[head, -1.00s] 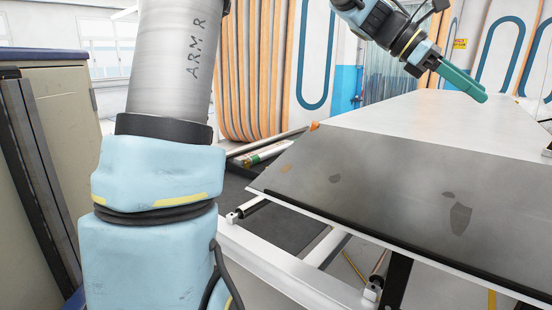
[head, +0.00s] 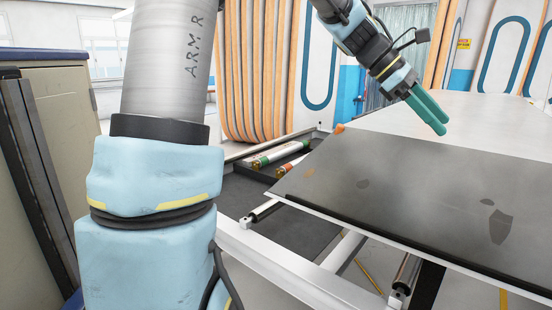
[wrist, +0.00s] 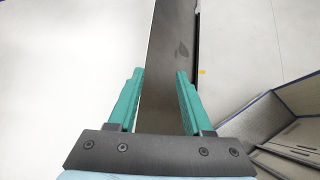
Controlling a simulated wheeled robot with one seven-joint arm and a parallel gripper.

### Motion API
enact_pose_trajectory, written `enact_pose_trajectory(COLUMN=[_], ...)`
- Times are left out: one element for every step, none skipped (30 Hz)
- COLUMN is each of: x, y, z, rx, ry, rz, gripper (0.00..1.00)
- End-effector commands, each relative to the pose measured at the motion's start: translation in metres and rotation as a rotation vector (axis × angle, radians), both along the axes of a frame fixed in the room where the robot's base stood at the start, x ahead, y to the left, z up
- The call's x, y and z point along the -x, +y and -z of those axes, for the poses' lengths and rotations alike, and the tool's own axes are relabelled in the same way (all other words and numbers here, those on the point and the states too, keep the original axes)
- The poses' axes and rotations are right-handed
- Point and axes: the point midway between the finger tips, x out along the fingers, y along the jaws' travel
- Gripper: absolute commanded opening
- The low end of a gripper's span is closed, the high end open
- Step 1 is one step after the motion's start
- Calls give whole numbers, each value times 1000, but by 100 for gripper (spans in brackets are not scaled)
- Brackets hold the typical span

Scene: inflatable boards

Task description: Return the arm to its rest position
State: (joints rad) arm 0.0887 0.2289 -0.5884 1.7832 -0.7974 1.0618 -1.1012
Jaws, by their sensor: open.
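My gripper (head: 437,116) is above the table near the top right of the head view, with its green fingers angled down and to the right. In the wrist view my gripper (wrist: 158,80) shows its two green fingers spread apart with nothing between them. The dark grey sloping edge panel of the table (wrist: 170,85) lies below and beyond the fingers. My blue-and-grey arm column fills the left of the head view.
The table (head: 420,180) has a white top and a dark grey front slope with worn patches. White frame rails and rollers (head: 265,210) sit beneath it. Tubes (head: 275,155) lie behind it. A beige cabinet (head: 60,130) stands at the left. Rolled orange-striped boards (head: 255,70) stand behind.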

Motion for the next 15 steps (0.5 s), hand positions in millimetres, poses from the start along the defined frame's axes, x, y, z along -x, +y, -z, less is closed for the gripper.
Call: enact_pose_trajectory(x=[-4,-7,-10,-12,-15,-19,-22,-24,-28,-31,-33,-35,-37,-37,-37], y=[9,15,22,29,36,47,56,66,82,94,109,132,149,167,192], z=[10,17,26,33,40,50,58,68,80,90,101,116,127,138,151], rx=[-19,-32,-50,-64,-80,-103,-120,-142,-173,-198,-227,-269,-302,-335,-378], ry=[-27,-47,-75,-97,-122,-155,-181,-209,-250,-284,-321,-370,-409,-445,-491], rz=[1,4,7,13,17,26,33,43,60,76,96,127,155,186,233], gripper=[50,50,50,50,50,50,50,50,50,50,50,50,50,50,50])
